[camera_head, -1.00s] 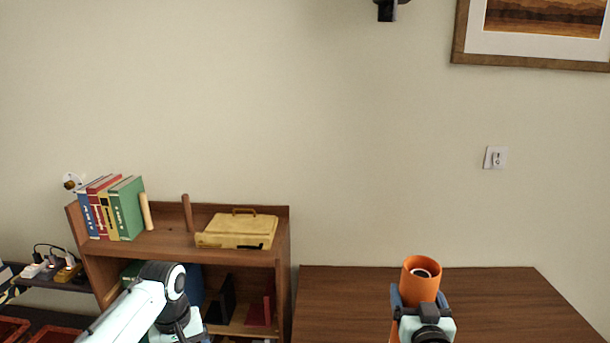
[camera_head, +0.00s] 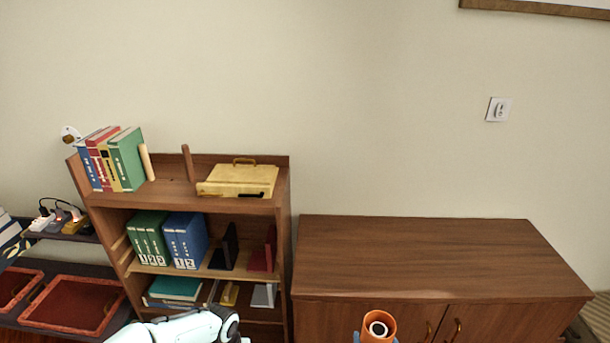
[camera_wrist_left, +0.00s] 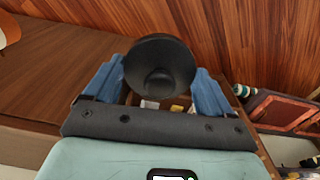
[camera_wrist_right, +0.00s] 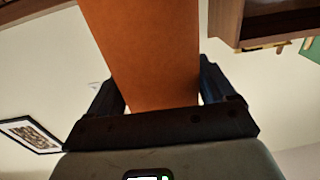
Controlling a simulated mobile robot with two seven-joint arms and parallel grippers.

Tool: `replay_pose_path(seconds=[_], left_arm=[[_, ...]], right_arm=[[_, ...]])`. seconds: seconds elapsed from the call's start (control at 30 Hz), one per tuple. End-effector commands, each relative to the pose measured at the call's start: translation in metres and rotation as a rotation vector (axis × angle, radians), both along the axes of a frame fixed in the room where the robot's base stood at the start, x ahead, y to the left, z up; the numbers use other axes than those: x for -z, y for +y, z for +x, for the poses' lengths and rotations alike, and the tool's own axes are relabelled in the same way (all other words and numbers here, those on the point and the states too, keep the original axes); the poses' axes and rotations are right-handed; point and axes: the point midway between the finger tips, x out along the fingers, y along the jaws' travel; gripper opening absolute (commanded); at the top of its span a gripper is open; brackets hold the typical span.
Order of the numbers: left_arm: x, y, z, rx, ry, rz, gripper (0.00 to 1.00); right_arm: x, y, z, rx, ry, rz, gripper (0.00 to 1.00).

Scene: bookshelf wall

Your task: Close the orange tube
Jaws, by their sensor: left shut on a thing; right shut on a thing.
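The orange tube (camera_head: 378,327) shows at the bottom of the head view, upright, its round top end towards me. My right gripper is shut on the tube; in the right wrist view the orange tube (camera_wrist_right: 150,50) stands between the blue fingers of my right gripper (camera_wrist_right: 162,90). My left gripper (camera_wrist_left: 150,85) is shut on a round black cap (camera_wrist_left: 158,65) with a knob in its middle.
A wooden bookshelf (camera_head: 281,235) with books and binders stands at the left. A yellow case (camera_head: 238,181) lies on its top. A low brown cabinet (camera_head: 430,255) with a bare top stands behind the tube. Red-brown trays (camera_head: 75,303) lie at the far left.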

Motion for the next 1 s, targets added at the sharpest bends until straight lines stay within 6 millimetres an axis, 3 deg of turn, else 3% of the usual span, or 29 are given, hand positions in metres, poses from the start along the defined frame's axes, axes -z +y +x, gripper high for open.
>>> replay_pose_path(seconds=[0.4, 0.53, 0.67, 1.0], left_arm=[[-0.001, 0.001, 0.001, -0.002, -0.001, 0.001, 0.55], [-0.001, 0.001, 0.001, -0.002, 0.000, 0.001, 0.55], [-0.001, 0.001, 0.001, -0.002, -0.001, 0.001, 0.55], [-0.001, 0.001, 0.001, -0.002, 0.000, 0.001, 0.55]], right_arm=[[-0.001, 0.000, 0.001, -0.002, -0.003, -0.001, 0.24], [0.002, 0.009, 0.003, -0.045, -0.002, -0.001, 0.24], [0.008, 0.031, 0.006, -0.161, -0.002, 0.000, 0.24], [0.030, 0.108, 0.017, -0.560, -0.004, 0.000, 0.24]])
